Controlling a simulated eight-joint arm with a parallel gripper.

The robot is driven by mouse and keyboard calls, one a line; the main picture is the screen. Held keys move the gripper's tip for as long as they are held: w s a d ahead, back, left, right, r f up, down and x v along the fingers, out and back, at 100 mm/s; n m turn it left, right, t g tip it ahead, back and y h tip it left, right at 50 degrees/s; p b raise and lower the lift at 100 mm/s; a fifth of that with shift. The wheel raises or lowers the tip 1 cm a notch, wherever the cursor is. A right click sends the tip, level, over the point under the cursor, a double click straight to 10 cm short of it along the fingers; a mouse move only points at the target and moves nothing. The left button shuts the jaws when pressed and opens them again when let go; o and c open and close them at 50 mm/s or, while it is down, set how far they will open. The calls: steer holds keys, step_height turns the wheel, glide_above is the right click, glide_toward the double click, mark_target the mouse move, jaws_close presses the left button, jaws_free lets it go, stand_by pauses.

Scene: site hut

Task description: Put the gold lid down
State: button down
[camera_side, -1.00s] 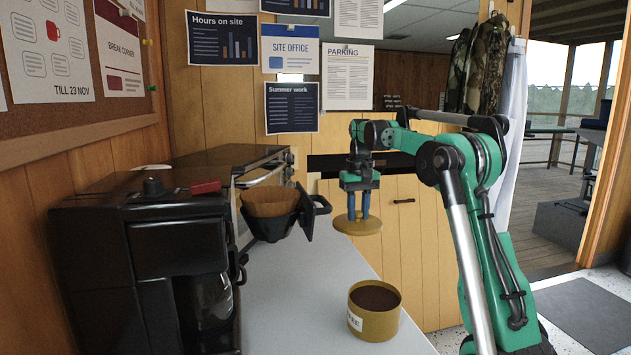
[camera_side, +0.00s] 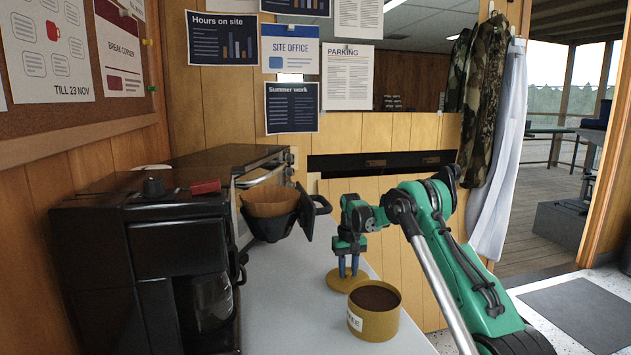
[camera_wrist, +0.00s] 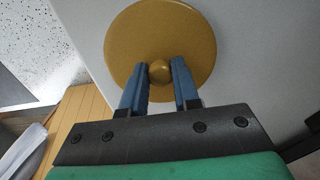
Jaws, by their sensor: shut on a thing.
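The gold lid (camera_side: 344,281) is a round disc with a small knob, held flat at or just above the white counter, behind the coffee tin; I cannot tell whether it touches the counter. My gripper (camera_side: 348,268) points down with its blue fingers shut on the lid's knob. In the wrist view the lid (camera_wrist: 193,40) lies beyond the fingertips, and my gripper (camera_wrist: 160,72) has one finger on each side of the knob. The open gold tin (camera_side: 380,322) of dark coffee stands on the counter in front of the lid.
A black coffee maker (camera_side: 150,262) stands at left, with its filter basket (camera_side: 272,212) swung out over the counter. An oven (camera_side: 262,170) is behind it. The counter (camera_side: 285,310) is clear between the coffee maker and the tin.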

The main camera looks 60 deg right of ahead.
mark_target(349, 270)
steer(key=shift+f, duration=0.15)
steer(key=c, duration=0.6)
jaws_free()
steer(key=shift+c, duration=0.2)
step_height(349, 270, up, 12)
steer(key=shift+r, duration=0.2)
steer(key=shift+s+a, duration=0.1)
